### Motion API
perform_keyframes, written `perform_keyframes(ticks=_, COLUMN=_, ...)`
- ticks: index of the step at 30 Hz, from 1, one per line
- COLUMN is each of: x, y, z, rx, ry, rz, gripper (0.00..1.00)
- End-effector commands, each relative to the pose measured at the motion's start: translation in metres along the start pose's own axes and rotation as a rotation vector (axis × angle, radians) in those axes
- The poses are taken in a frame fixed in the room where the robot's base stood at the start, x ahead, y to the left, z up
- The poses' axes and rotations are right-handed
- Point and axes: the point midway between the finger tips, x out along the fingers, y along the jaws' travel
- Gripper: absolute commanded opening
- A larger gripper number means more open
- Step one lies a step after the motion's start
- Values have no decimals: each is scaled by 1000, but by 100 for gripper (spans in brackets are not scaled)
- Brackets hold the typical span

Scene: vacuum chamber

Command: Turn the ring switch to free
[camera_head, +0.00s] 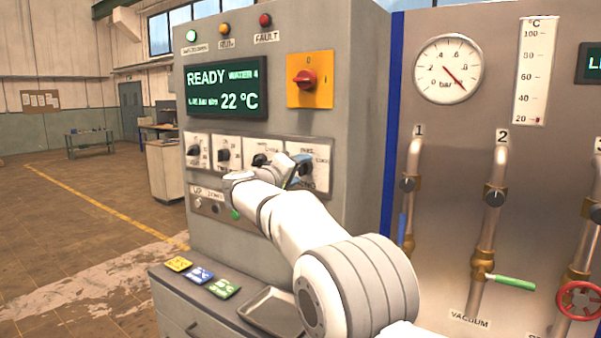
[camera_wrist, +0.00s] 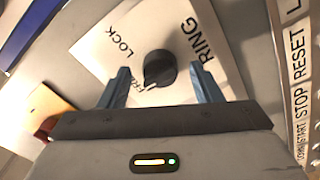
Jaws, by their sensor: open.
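The ring switch is a black knob (camera_wrist: 160,69) on a white plate marked RING and LOCK in the wrist view. Another label beside it, starting with FR, is partly hidden. A pale mark shows on the knob's lower side there, near that label, but I cannot tell the exact setting. My gripper (camera_wrist: 160,74) is open, with its two blue-grey fingers on either side of the knob and gaps between; I see no contact. In the head view my gripper (camera_head: 297,174) is at the rightmost knob plate (camera_head: 316,151), covering part of it.
More knob plates (camera_head: 228,155) sit to the left. Above is an orange switch plate (camera_head: 322,92) with a red knob. A button strip (camera_wrist: 298,90) is close beside the ring plate. A tray (camera_head: 270,308) and several coloured cards (camera_head: 200,274) lie on the ledge below.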

Motion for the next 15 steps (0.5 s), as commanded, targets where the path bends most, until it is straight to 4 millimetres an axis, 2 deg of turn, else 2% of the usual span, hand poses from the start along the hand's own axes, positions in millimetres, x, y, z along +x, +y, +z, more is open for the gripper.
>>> perform_keyframes(ticks=9, x=-54, y=-2, z=1, rx=1, ry=1, rz=-1, gripper=58)
perform_keyframes(ticks=15, x=-70, y=-1, z=2, rx=-1, ry=-1, rz=-1, gripper=58)
